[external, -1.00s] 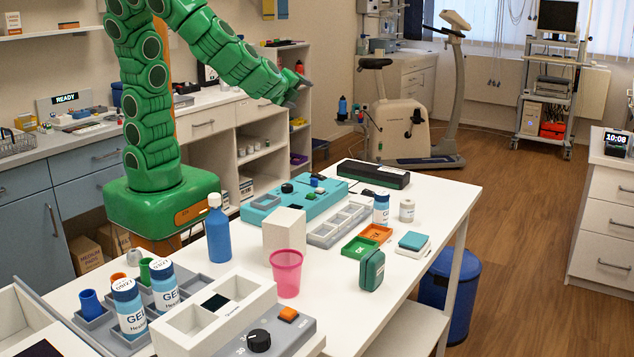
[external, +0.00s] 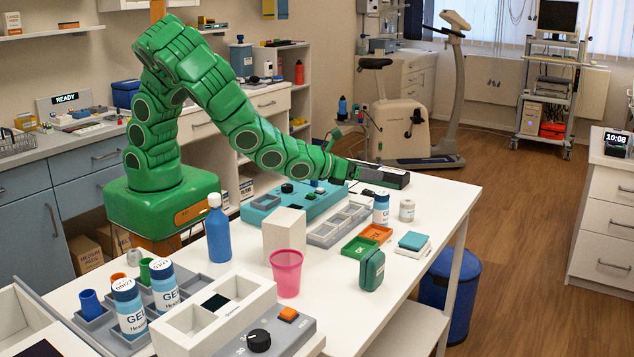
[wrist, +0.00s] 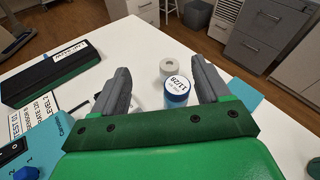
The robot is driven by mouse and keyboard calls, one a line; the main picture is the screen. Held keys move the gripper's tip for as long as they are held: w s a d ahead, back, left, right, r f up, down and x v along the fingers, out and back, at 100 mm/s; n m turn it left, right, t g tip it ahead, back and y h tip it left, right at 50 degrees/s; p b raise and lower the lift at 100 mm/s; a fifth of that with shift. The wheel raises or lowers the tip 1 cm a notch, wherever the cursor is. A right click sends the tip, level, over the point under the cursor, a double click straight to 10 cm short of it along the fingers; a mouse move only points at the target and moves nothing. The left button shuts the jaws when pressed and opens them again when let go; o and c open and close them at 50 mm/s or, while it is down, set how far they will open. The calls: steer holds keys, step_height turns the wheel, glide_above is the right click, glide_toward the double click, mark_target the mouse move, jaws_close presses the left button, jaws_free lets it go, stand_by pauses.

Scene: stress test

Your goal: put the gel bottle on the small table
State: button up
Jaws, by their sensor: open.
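My gripper (external: 374,178) is open and empty above the table's far part, near the lone bottle. In the wrist view, that bottle appears between my spread fingers (wrist: 160,68), nearer the right one. I cannot tell which surface is the small table.
A white roll (external: 407,210) stands beside the lone bottle. A black box (external: 388,178) lies close to my gripper. A teal device (external: 290,208), a grey compartment tray (external: 335,228), and green and orange trays (external: 376,233) are nearby. A small stand (external: 352,122) is by the exercise bike.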

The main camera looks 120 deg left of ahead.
mark_target(387, 208)
steer(key=f+m, duration=0.1)
steer(key=f, duration=0.1)
steer(key=d+f+m+h, duration=0.1)
steer(key=f, duration=0.1)
steer(key=w+d+f, duration=0.1)
steer(key=f, duration=0.1)
steer(key=shift+d+f+m+h, duration=0.2)
steer(key=shift+f+m+h, duration=0.1)
steer(key=shift+m+h, duration=0.1)
steer(key=shift+x, duration=1.25)
steer(key=shift+w+a+f, duration=0.85)
steer(key=shift+a+f, duration=0.2)
steer(key=shift+a, duration=0.05)
steer(key=shift+x, duration=0.9)
